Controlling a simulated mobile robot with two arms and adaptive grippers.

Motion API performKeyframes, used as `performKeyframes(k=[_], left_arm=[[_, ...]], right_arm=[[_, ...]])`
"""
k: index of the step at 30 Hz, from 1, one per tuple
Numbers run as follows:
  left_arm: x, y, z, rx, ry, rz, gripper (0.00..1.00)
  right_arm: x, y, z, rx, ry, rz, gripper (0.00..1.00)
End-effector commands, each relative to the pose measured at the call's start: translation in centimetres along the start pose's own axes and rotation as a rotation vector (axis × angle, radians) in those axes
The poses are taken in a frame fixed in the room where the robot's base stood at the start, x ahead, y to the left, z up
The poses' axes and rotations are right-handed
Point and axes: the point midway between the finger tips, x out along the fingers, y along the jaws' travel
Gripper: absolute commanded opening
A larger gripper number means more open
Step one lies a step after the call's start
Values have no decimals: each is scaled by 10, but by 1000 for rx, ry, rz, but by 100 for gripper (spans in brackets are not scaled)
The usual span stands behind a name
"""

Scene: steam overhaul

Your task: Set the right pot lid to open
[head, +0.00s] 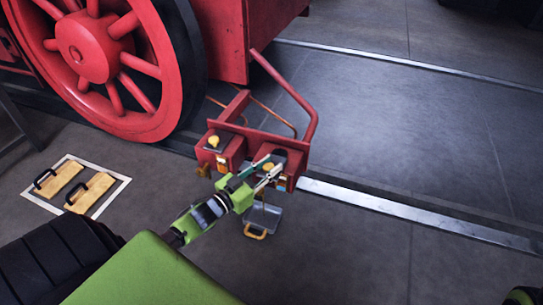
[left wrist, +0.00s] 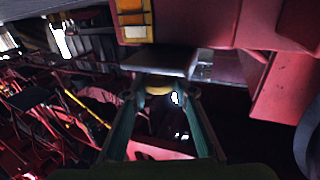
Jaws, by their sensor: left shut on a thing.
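The right pot (head: 293,171) is a red box on the red bracket low on the locomotive, right of the left pot (head: 229,152). My left gripper (head: 268,168) is at the right pot's top and partly covers it. In the left wrist view its fingers (left wrist: 160,92) are shut on the yellow knob (left wrist: 157,90) of the right pot lid. The dark lid plate (left wrist: 158,63) shows just beyond the knob. How far the lid is tilted cannot be told. The left pot's lid carries a yellow knob (head: 214,141). My right gripper is not in view.
A red bent rail (head: 298,95) rises behind the pots, and a large red wheel (head: 95,50) stands at left. A grey tray with a yellow handle (head: 257,235) is below the pots. Two yellow handled plates (head: 92,191) lie on a white-edged mat.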

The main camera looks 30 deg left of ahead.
Motion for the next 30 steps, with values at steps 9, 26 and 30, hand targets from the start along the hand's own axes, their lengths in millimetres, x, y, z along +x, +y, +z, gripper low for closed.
performKeyframes(k=[9, 26, 30], left_arm=[[-5, 4, 1, -1, 1, 5, 0], [-8, 2, 1, 0, 0, 2, 40], [-23, 2, 2, 0, -1, 2, 40]], right_arm=[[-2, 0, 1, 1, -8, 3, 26], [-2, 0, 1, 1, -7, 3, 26], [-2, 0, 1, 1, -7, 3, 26]])
